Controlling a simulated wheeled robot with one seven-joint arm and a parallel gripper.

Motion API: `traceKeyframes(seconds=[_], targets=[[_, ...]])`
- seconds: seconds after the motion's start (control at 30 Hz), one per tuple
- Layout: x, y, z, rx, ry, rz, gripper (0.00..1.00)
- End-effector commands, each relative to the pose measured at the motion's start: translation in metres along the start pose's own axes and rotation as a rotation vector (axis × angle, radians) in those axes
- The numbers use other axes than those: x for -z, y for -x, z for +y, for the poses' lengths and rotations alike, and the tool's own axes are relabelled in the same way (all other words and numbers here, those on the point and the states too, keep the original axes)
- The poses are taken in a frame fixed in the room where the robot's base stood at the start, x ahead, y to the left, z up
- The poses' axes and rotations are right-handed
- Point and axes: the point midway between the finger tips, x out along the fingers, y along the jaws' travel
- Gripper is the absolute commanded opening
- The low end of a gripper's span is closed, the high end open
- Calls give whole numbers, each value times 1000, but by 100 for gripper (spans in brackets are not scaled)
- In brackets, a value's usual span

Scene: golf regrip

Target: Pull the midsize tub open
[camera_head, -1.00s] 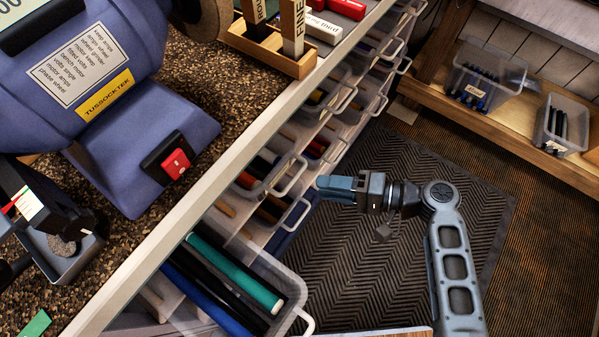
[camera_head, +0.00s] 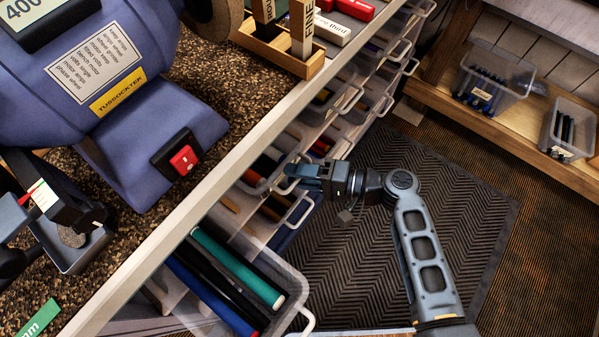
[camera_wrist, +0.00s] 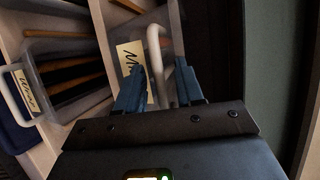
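The midsize tub shows in the wrist view by its pale label (camera_wrist: 128,58), with only the start of the word readable, and its white handle (camera_wrist: 154,50). My gripper (camera_wrist: 160,76) has its two blue fingers apart, one on each side of the handle bar. I cannot see either finger pressing on it. In the head view my gripper (camera_head: 290,170) reaches left to the bench front, at the handle of a clear tub (camera_head: 262,168) in the rack. The fingers cover part of that handle there.
A neighbouring clear tub (camera_wrist: 55,75) with a label and white handle sits left in the wrist view. In the head view, a large tub (camera_head: 290,275) with coloured grips stands out at the near end. The bench edge (camera_head: 210,180) runs above the tubs.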

Motion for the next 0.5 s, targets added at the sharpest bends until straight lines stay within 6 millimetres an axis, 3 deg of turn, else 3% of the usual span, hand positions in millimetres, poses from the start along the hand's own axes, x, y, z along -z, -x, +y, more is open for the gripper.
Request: traceKeyframes(seconds=[0.07, 0.43, 0.5], targets=[[0, 0, 0, 0, 0, 0, 37], [0, 0, 0, 0, 0, 0, 2], [0, 0, 0, 0, 0, 0, 0]])
